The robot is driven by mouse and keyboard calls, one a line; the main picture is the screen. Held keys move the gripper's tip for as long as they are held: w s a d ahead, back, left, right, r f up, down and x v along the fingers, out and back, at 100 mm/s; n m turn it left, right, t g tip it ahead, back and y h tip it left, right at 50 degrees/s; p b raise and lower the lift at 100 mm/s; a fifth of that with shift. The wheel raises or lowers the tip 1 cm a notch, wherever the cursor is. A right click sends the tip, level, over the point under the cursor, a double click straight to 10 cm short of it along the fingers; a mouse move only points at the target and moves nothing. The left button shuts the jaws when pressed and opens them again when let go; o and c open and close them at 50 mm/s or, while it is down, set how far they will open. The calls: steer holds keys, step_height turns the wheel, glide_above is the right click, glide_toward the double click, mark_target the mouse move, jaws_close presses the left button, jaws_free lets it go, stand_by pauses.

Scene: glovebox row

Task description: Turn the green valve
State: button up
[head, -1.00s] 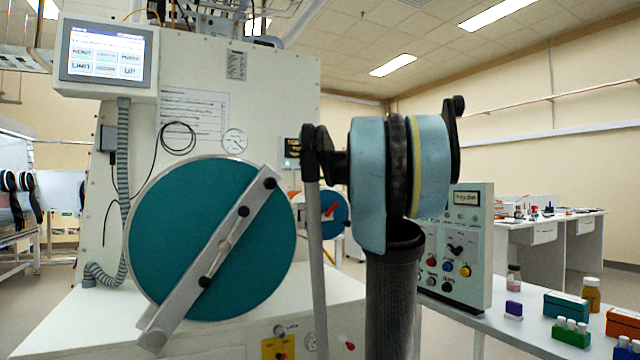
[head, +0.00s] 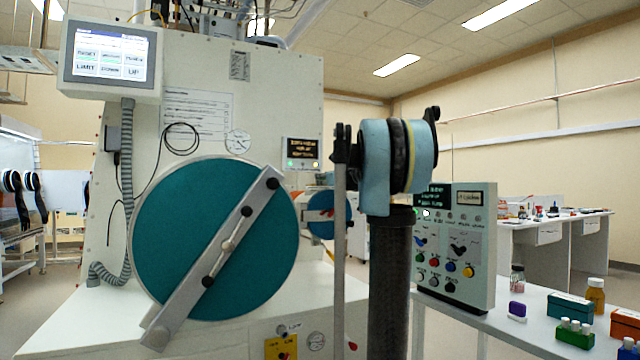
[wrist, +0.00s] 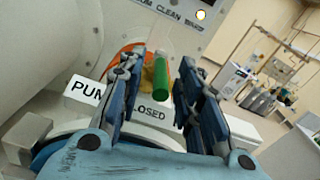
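The green valve handle (wrist: 162,82) shows in the wrist view as a short green bar with a yellowish part beside it. It stands above a white label reading "PUM…" and "…LOSED" (wrist: 150,112), partly covered by my fingers. My gripper (wrist: 160,80) is open, with one blue-grey finger on each side of the handle. Gaps show between the handle and both fingers, and I cannot tell how deep it sits between them. In the head view my own arm stands in front, and neither the valve handle nor my fingertips can be made out.
A glovebox with a large round teal door (head: 175,255) and diagonal bar (head: 222,250) stands at left. A control panel (head: 468,275) is right of my arm. A white table (head: 540,318) at right holds bottles and small boxes. An orange cable (wrist: 122,60) runs behind my fingers.

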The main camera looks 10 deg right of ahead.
steer(key=shift+x, duration=1.25)
jaws_close()
